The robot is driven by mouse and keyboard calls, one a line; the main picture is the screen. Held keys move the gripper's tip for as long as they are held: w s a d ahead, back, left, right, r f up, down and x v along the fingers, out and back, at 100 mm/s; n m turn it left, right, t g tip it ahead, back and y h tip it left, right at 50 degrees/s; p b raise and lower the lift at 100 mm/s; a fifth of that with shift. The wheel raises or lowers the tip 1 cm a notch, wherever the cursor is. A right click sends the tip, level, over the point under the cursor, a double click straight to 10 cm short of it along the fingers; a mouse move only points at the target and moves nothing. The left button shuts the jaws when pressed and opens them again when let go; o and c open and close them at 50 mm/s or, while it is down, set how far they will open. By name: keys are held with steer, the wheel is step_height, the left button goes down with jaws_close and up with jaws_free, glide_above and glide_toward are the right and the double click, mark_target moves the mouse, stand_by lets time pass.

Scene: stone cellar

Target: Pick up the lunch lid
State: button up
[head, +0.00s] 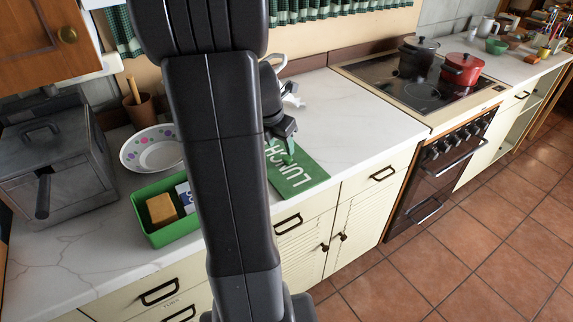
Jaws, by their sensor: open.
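The lunch lid (306,181) is a flat green panel with white letters reading LUNCH. It lies on the white marbled counter (357,128), near its front edge, and my arm hides its left part. My gripper (289,143) is open at the lid's far end, low over it. I cannot tell whether the fingers touch the lid or whether part of it is between them. A green open box (160,238) stands on the counter left of my arm, holding a yellow-orange block (161,209) and a blue-and-white item (185,196).
A dotted white bowl (152,149), a brown pot with a wooden utensil (140,111) and a grey metal box (60,160) stand left. A stove with a black pot (418,58) and red pot (462,69) is right. Counter right of the lid is clear.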

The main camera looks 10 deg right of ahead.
mark_target(286, 157)
steer(key=shift+d+x, duration=0.15)
steer(key=shift+x, duration=1.4)
steer(key=shift+d+x, duration=0.2)
steer(key=shift+x, duration=1.4)
steer(key=shift+s, duration=0.2)
steer(key=shift+r, duration=0.1)
steer(key=c, duration=1)
